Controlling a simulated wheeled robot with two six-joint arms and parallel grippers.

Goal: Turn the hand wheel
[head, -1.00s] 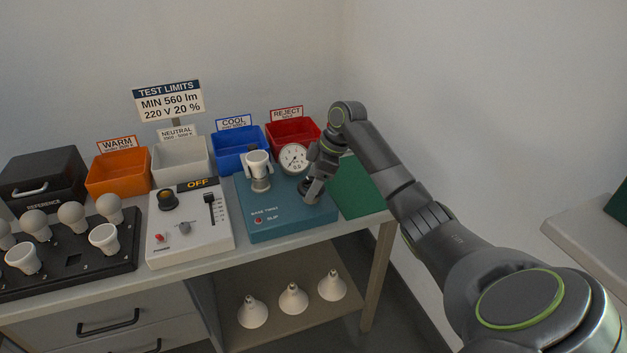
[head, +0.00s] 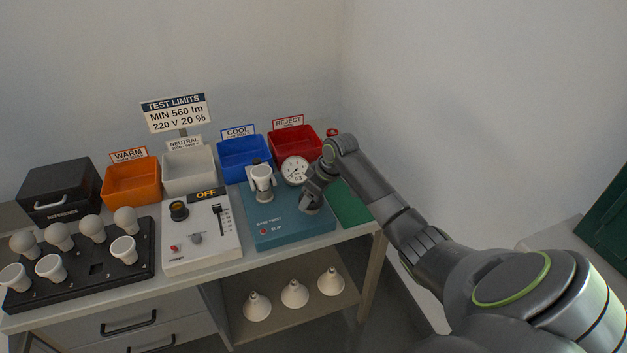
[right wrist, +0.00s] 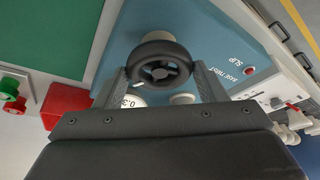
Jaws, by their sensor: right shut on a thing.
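The hand wheel (right wrist: 160,66) is a black ringed wheel with spokes on the teal base-twist unit (head: 290,231). In the right wrist view it sits between the two fingers of my right gripper (right wrist: 163,88), one finger on each side. My right gripper is shut on the wheel. In the head view my right gripper (head: 310,203) is at the right part of the unit and hides most of the wheel. A round dial gauge (head: 295,170) stands behind it, and a white bulb (head: 262,175) sits upright in a holder at the unit's left. My left gripper is not in view.
The white control box (head: 202,247) reading OFF stands left of the unit. Orange (head: 132,185), white, blue (head: 243,160) and red (head: 295,143) bins line the back. A green mat (head: 349,204) is clear at right. A black rack (head: 80,268) holds several bulbs.

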